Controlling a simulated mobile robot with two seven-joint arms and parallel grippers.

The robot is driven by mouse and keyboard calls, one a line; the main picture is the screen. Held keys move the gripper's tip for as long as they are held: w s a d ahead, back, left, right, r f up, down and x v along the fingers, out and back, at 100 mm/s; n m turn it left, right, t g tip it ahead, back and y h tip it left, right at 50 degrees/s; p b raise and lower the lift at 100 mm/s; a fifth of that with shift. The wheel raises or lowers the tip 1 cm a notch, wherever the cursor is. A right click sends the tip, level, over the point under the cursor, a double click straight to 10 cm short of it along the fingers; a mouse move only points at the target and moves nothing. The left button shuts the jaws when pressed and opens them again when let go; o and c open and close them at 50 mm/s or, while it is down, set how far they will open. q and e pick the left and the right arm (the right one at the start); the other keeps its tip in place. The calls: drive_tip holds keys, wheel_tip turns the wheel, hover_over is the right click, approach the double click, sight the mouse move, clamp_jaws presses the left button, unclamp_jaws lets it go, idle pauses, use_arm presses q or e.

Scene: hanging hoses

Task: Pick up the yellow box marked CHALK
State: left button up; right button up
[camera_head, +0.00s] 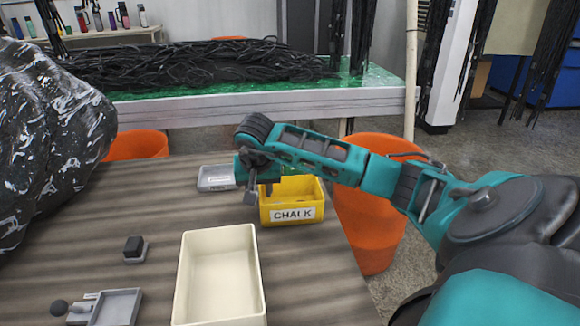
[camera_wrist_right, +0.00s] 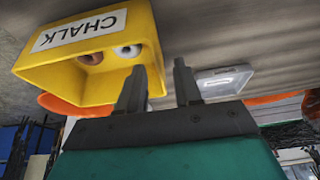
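The yellow box marked CHALK (camera_head: 292,214) stands at the far right part of the table, open at the top, its white label facing me. In the right wrist view the yellow box (camera_wrist_right: 60,66) appears upside down, with a brown and a white round thing inside. My right gripper (camera_head: 259,192) is at the box's left end, pointing down. Its two fingers (camera_wrist_right: 160,88) are apart with nothing clearly between them. One finger overlaps the box's end wall in the wrist view; I cannot tell whether it touches. My left gripper is not in view.
A cream tray (camera_head: 188,298) stands in front of the box. A small grey tray (camera_head: 216,178) lies left of my right gripper. A black block on a grey base (camera_head: 134,249) is at left. A shiny black bag (camera_head: 45,140) fills the left edge. Orange bins (camera_head: 370,225) stand beyond the table.

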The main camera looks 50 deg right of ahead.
drive_tip(key=shift+x, duration=1.8)
drive_tip(key=shift+f+b, duration=0.2)
drive_tip(key=shift+b, duration=0.15)
clamp_jaws()
